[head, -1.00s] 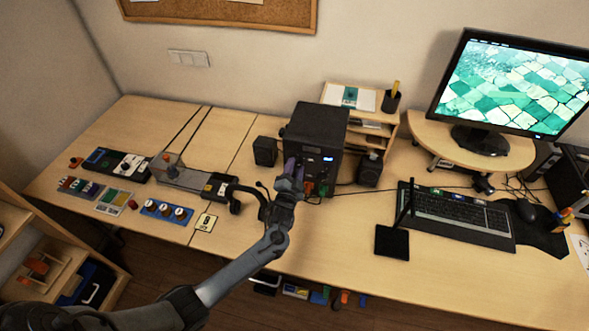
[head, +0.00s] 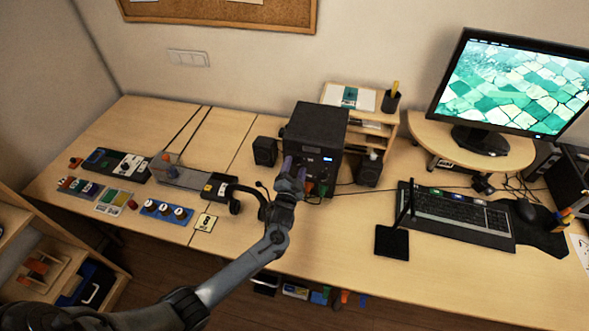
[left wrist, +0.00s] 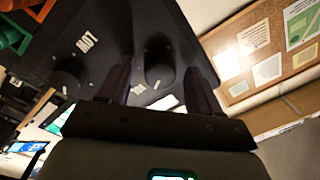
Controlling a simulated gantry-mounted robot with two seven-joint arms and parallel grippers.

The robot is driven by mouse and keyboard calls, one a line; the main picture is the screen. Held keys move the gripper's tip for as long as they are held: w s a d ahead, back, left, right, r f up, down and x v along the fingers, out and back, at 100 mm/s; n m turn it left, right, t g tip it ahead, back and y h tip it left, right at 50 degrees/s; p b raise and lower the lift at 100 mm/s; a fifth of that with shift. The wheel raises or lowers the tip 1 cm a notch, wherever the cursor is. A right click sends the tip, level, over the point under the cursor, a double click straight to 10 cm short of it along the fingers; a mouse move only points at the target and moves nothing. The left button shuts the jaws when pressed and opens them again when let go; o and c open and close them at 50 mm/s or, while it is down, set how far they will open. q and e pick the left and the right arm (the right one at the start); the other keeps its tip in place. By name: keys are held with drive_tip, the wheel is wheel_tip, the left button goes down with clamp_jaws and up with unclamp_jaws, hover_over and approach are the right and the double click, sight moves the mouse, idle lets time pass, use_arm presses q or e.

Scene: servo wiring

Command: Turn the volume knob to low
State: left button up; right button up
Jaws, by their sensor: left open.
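The black audio box (head: 318,125) stands at the back of the desk, with a small blue-lit display (head: 328,159) on its front. My left gripper (head: 294,166) is at the lower left of that front and hides part of it. In the left wrist view, my open gripper (left wrist: 158,82) faces the black panel (left wrist: 115,22). One round black knob (left wrist: 158,62) lies between its fingers; I cannot tell whether they touch it. The volume label cannot be read. My right gripper is out of view.
Small black speakers (head: 265,151) and (head: 369,170) flank the box. A headset (head: 240,198) lies close left of my gripper. Orange and green connectors (left wrist: 12,37) protrude beside the panel. The desk in front of the box is mostly clear.

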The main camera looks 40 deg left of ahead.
use_arm(q)
drive_tip(key=v, duration=1)
drive_tip(key=shift+s+p, duration=0.4)
drive_tip(key=shift+p, duration=0.05)
drive_tip(key=shift+d, duration=0.15)
